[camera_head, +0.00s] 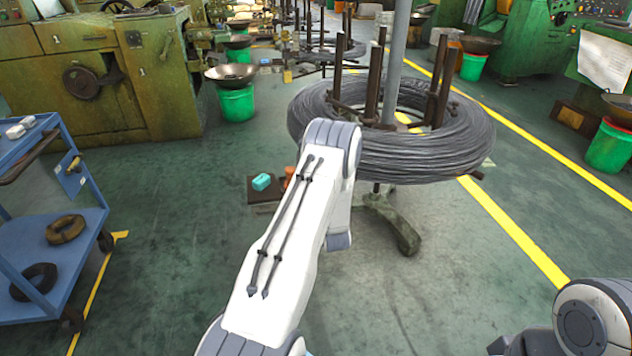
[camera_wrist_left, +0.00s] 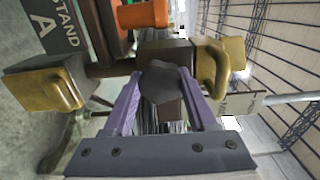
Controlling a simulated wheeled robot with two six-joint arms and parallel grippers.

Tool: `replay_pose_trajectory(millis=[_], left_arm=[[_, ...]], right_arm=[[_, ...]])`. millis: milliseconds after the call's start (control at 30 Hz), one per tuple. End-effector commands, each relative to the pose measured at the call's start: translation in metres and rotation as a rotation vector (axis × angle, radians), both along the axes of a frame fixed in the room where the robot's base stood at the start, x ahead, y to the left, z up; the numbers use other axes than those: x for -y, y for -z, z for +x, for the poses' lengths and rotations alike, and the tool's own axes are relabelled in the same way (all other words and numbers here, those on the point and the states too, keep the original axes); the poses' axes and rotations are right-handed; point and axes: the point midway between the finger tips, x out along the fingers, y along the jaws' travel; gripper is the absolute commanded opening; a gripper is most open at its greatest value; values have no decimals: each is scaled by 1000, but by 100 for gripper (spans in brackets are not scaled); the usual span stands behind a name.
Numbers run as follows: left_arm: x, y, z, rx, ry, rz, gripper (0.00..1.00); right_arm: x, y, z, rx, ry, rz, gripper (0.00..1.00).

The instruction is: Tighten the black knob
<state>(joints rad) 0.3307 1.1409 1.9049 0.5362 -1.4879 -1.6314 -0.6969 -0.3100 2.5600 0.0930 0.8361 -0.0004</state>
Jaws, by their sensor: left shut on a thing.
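In the left wrist view the black knob (camera_wrist_left: 163,82) is a dark lobed piece at the middle of the picture. My left gripper (camera_wrist_left: 160,88) has its two purple fingers on either side of the knob, shut on it. A brownish metal block with brass-coloured parts (camera_wrist_left: 212,68) lies just behind the knob. The knob cannot be made out in the head view, where my left arm blocks part of the scene and its gripper does not show. My right gripper is not in view; only part of my right arm shows at the lower right.
In the left wrist view an orange part (camera_wrist_left: 143,14) and a sign reading "STAND A" (camera_wrist_left: 58,28) are close by. In the head view a large wire coil (camera_head: 425,150) stands beyond my arm.

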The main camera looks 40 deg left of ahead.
Motion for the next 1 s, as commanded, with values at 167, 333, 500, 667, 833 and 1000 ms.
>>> replay_pose_trajectory(millis=[167, 333, 500, 667, 833, 1000], left_arm=[[1, 0, 1, -5, 5, 4, 2], [1, 0, 1, -5, 5, 4, 2], [1, 0, 1, -4, 3, 3, 87], [0, 0, 0, -3, 2, 3, 87], [5, 0, -4, -4, 2, 2, 87], [27, 0, -21, -7, 5, 2, 87]], right_arm=[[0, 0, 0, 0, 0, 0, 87], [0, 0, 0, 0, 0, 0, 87], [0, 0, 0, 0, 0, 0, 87], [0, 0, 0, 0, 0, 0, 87], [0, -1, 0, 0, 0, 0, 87], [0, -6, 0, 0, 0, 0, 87]])
